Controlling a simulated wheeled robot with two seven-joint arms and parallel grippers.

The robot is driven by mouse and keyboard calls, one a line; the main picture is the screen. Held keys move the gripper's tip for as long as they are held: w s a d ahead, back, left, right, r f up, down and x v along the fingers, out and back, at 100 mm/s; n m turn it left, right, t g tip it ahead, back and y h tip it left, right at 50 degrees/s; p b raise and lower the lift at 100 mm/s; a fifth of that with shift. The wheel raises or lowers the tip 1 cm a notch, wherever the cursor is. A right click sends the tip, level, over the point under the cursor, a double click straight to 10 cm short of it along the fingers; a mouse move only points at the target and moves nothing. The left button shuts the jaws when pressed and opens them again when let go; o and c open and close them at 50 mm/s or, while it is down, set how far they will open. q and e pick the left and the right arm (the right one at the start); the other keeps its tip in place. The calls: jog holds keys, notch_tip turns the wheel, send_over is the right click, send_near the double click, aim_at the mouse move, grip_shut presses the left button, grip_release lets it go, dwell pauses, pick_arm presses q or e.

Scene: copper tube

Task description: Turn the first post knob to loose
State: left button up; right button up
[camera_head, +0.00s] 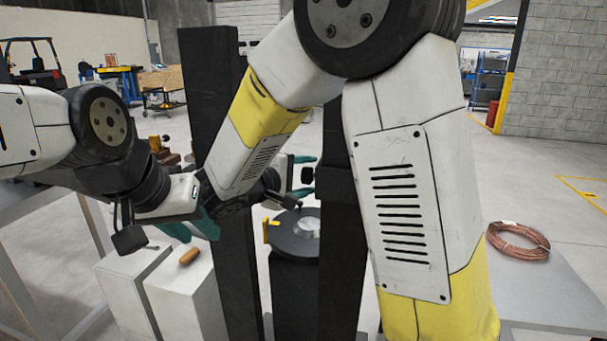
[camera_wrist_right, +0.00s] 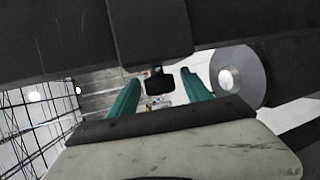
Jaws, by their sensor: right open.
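A small black knob (camera_head: 307,175) sticks out from the side of a tall dark post (camera_head: 338,220) near the middle of the head view. My right gripper (camera_head: 304,177) points at it, with its teal fingers above and below the knob. In the right wrist view, the open fingers (camera_wrist_right: 160,88) stand on either side of the knob (camera_wrist_right: 156,83), with gaps between. Whether the knob is tight or loose cannot be told. My left gripper (camera_head: 193,228) is beside another dark post (camera_head: 222,110); its teal fingers show only partly and nothing is visibly held.
A dark round disc (camera_head: 283,242) with a yellow tab sits between the posts. A copper tube coil (camera_head: 518,242) lies on a grey table (camera_head: 560,290) at right. My right arm covers much of the middle.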

jog(key=shift+c, duration=0.5)
grip_shut()
jog(key=g+y, duration=0.1)
jog(key=g, duration=0.1)
jog(key=shift+n+g+y, duration=0.3)
jog(key=shift+n+g, duration=0.1)
jog(key=shift+n+g+y, duration=0.5)
jog(key=shift+g+y, duration=0.3)
jog(key=shift+g, duration=0.6)
jog(key=shift+o, duration=0.5)
grip_release()
